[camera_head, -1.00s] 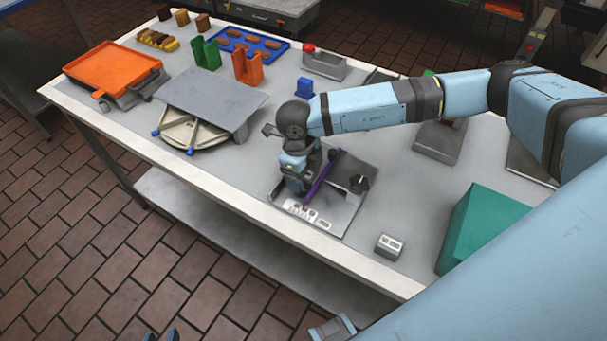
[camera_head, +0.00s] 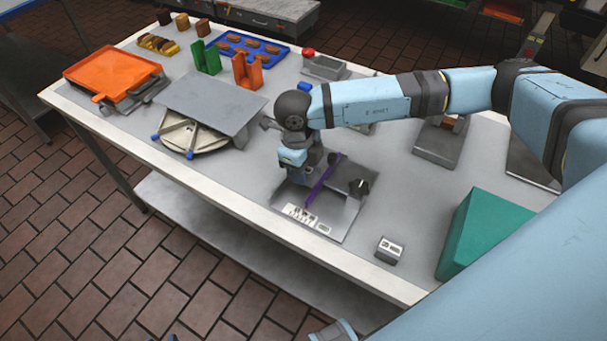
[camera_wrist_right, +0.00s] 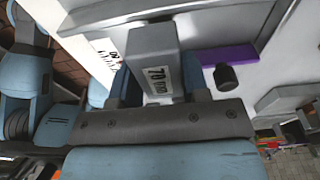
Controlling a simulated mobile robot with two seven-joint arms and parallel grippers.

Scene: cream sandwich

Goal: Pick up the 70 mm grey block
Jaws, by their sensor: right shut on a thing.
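The grey block (camera_wrist_right: 153,50), with "70 mm" printed on its side, is between the fingers of my right gripper (camera_wrist_right: 157,84) in the right wrist view. The gripper is shut on it. In the head view my right gripper (camera_head: 298,172) is over the left part of a grey metal tray (camera_head: 345,212), and the block is hidden or too small to make out there. Only small dark tips, possibly of my left gripper, show at the bottom edge of the head view; their opening cannot be told.
The tray carries a purple bar (camera_head: 324,180), a black knob (camera_head: 358,187) and white labels (camera_head: 300,214). A small grey block (camera_head: 390,250) stands right of it, before a teal box (camera_head: 480,232). A grey plate (camera_head: 212,100) lies left. The table's front edge is close.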

